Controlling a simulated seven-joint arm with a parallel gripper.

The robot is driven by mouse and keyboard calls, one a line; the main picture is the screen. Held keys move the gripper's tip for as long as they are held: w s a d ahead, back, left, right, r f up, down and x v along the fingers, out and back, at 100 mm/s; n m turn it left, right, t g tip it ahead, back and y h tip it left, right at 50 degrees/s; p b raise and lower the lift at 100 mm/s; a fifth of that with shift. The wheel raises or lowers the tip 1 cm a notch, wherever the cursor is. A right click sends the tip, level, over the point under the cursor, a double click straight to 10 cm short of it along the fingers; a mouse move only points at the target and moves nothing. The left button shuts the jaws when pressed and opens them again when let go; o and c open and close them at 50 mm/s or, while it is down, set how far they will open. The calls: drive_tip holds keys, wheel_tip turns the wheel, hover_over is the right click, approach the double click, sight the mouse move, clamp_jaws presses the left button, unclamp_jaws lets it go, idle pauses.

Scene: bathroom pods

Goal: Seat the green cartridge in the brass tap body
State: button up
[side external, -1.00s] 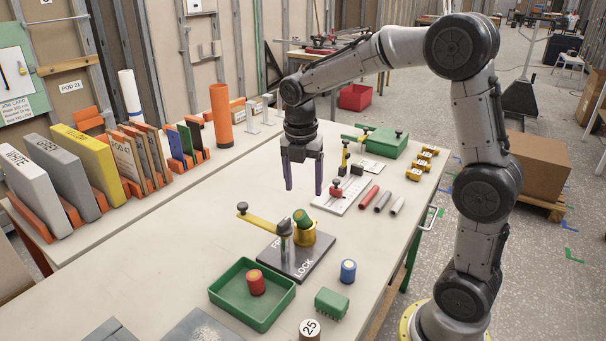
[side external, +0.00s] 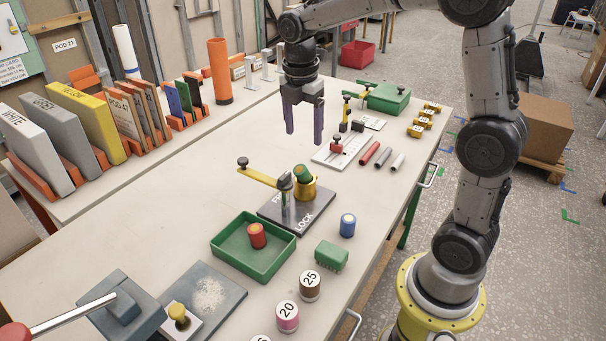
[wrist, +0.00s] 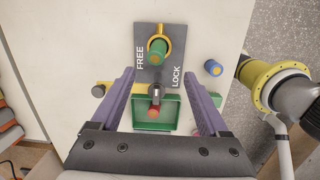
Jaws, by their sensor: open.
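The green cartridge (side external: 303,173) stands in the mouth of the brass tap body (side external: 306,190) and leans over. Its upper part sticks out above the rim, and its lower end is hidden inside. In the wrist view the cartridge (wrist: 157,50) shows within the brass ring. The tap body is on a dark plate (side external: 302,217) marked FREE and LOCK. A brass lever (side external: 262,177) with a black knob runs out left from a post on the plate, on the FREE side. My gripper (side external: 304,138) is open and empty, above the bench and apart from the cartridge.
A green tray (side external: 230,263) holding a red cartridge (side external: 257,235) is in front of the plate. A blue cartridge (side external: 348,225) and a green block (side external: 331,255) stand to the right. Bench left of the lever is clear.

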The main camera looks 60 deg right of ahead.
drive_tip(key=a+m, duration=0.1)
drive_tip(key=m, duration=0.6)
drive_tip(key=m+t+y, duration=0.2)
drive_tip(key=m+y, duration=0.3)
drive_tip(key=m, duration=2.8)
approach(302, 167)
drive_tip(key=x, duration=0.9)
drive_tip(key=shift+f, duration=0.2)
clamp_jaws()
